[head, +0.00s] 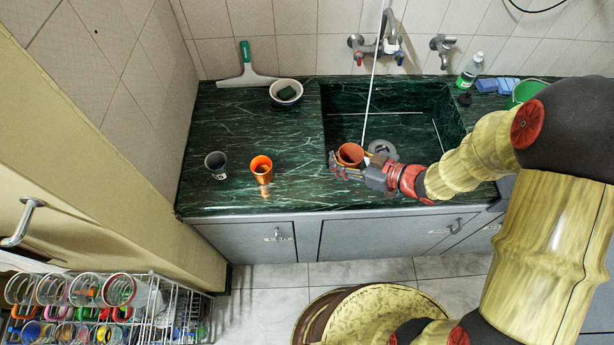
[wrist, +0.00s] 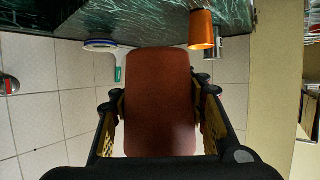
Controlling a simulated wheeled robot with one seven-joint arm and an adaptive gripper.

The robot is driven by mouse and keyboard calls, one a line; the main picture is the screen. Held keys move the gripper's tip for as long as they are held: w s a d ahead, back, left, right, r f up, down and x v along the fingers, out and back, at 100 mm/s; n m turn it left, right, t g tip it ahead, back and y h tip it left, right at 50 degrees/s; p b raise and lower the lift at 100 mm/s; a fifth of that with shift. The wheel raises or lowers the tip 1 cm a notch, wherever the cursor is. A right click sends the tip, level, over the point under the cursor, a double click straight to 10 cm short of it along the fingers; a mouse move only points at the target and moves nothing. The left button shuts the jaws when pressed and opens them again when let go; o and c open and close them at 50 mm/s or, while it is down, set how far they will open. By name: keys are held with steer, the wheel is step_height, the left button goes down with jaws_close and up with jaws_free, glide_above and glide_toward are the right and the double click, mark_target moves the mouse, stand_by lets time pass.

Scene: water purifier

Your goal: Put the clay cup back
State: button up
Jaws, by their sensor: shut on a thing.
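The clay cup (head: 350,154) is reddish brown and sits in my gripper (head: 347,166), which is shut around its side. In the wrist view the cup (wrist: 160,105) fills the middle, between both fingers of the gripper (wrist: 160,92). I cannot tell how high the cup is above the counter.
A white bowl (head: 286,92) and a squeegee (head: 246,72) are at the back. The sink (head: 420,100) is to the right. Counter around the cups is free.

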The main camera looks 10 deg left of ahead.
steer(key=s+n+g+y, duration=0.1)
steer(key=s+n+g, duration=0.2)
steer(key=s, duration=0.1)
steer(key=b, duration=0.5)
glide_above(295, 173)
steer(key=f, duration=0.6)
steer(key=d+f, duration=0.1)
steer(key=f, duration=0.2)
steer(key=shift+s, duration=0.25)
steer(key=shift+w+a+f+b, duration=0.15)
steer(key=shift+f+b, duration=0.2)
steer(key=shift+f, duration=0.35)
steer(key=shift+a+f+b, duration=0.15)
steer(key=shift+f+b, duration=0.25)
steer(key=shift+f, duration=0.25)
steer(key=shift+w+a+f+b, duration=0.15)
steer(key=shift+f+b, duration=0.2)
steer(key=shift+f, duration=0.35)
steer(key=shift+s+f, duration=0.1)
steer(key=o, duration=1.5)
